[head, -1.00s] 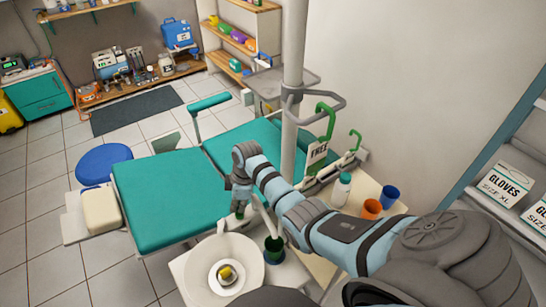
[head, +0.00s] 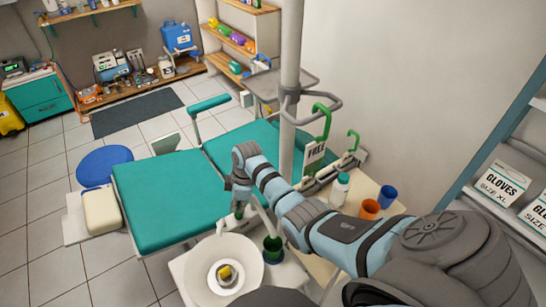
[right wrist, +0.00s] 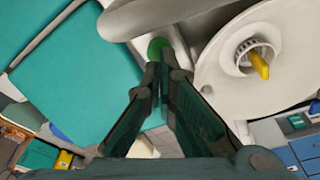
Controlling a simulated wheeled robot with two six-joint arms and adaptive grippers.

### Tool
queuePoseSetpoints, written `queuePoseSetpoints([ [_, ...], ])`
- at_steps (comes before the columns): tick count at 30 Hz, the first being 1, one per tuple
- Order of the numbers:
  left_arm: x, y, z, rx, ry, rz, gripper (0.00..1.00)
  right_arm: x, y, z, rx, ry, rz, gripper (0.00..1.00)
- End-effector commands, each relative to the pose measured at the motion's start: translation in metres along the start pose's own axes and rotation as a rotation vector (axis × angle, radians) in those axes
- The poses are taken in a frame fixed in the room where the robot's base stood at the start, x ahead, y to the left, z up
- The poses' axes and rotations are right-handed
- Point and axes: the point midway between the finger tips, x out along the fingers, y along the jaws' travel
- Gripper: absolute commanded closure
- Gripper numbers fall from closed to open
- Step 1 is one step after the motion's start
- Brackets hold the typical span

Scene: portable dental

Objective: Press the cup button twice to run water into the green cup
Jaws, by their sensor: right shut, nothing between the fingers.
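The green cup (head: 272,249) stands upright beside the white basin, under a pale curved spout; its inside is dark, and I cannot tell whether it holds water. My right gripper (head: 239,211) points down just behind the basin rim. In the right wrist view the right gripper (right wrist: 160,72) is shut and empty, its fingertips at a round green button (right wrist: 157,46) on the white unit. The tips overlap the button's near edge; I cannot tell whether they press it. My left gripper is in neither view.
The white basin (head: 207,256) holds a yellow object (head: 224,272) at its drain. The teal chair (head: 160,200) lies behind. A white bottle (head: 340,190), an orange cup (head: 369,209) and a blue cup (head: 387,197) stand to the right, close to my right arm.

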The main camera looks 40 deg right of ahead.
Motion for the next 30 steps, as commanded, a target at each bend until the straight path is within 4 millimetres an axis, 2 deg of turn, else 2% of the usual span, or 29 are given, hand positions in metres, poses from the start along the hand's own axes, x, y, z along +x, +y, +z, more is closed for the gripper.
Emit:
queuePoseSetpoints([
  [8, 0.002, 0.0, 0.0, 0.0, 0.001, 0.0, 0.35, 0.002, 0.0, 0.001, 0.0, 0.0, 0.0, 1.0],
  [30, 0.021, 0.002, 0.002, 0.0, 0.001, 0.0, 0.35, 0.028, 0.0, 0.006, 0.0, 0.0, -0.001, 1.0],
])
